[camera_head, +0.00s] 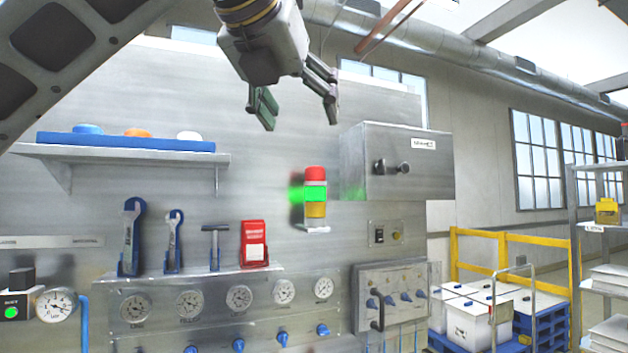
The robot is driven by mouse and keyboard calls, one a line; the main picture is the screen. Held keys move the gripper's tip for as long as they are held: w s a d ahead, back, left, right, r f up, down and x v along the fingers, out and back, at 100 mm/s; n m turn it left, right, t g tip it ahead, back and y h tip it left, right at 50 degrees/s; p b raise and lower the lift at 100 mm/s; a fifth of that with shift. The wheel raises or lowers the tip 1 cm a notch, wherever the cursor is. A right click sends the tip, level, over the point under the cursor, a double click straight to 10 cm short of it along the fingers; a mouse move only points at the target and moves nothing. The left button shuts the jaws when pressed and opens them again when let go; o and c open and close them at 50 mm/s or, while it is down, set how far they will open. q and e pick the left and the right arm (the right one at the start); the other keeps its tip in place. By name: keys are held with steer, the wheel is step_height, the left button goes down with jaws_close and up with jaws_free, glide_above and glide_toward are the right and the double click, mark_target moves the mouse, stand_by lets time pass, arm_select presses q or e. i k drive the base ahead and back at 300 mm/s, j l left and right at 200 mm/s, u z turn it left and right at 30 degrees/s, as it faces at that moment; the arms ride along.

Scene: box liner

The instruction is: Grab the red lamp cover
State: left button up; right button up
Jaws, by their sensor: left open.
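The red lamp cover (315,173) is the top section of a small signal tower on the metal wall panel. Below it are a lit green section (315,192) and a yellow section (315,210), on a small bracket (314,229). My left gripper (297,112) hangs from the top of the view with its fingers pointing down. It is open and empty, above the red cover and a little to its left in the picture, apart from it. My right gripper does not show.
A grey metal box (400,160) with a knob sticks out just right of the tower. A shelf (120,152) with a blue tray is at left. Tools, including a wrench (131,240), and a red holder (254,245) sit below. Gauges (238,298) line the lower panel.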

mark_target(312, 173)
steer(key=i+j, duration=0.1)
steer(key=i, duration=0.75)
